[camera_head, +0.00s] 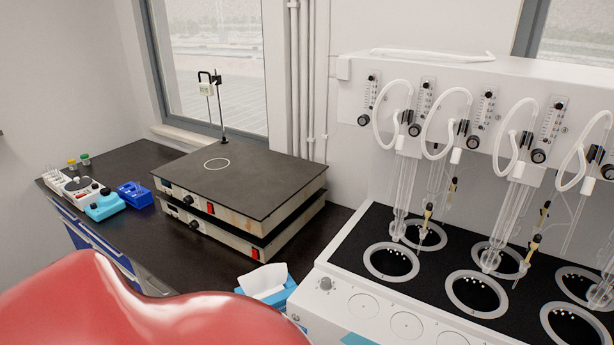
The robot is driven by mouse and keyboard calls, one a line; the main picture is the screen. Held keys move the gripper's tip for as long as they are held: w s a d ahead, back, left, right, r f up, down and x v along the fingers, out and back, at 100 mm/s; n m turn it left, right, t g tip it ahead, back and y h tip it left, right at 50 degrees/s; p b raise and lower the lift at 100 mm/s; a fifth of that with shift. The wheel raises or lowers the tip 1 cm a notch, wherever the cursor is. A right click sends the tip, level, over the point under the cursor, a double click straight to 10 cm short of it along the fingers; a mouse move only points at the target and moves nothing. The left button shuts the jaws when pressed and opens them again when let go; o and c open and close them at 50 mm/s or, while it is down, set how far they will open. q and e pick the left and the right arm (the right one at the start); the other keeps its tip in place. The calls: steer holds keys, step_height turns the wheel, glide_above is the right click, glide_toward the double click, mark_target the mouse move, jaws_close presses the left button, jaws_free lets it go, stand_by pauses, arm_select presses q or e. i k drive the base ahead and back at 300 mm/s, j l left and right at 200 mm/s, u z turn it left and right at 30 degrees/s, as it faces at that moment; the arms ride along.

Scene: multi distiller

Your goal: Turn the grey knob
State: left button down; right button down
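A small round grey knob (326,284) sits on the top of the white front ledge of the multi distiller (387,285), at the ledge's left end. It is in clear view, with nothing touching it. Several black round knobs (365,120) sit below the flow meters on the distiller's upper panel. Neither my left gripper nor my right gripper shows in the head view.
A stacked black-topped hotplate stirrer (232,175) stands on the dark bench (125,163) at left. Blue and white instruments (104,205) lie farther left. A blue tissue box (254,288) stands left of the distiller. Glass tubes (403,190) hang over ringed wells.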

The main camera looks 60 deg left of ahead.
mark_target(325, 282)
steer(key=u, duration=1.65)
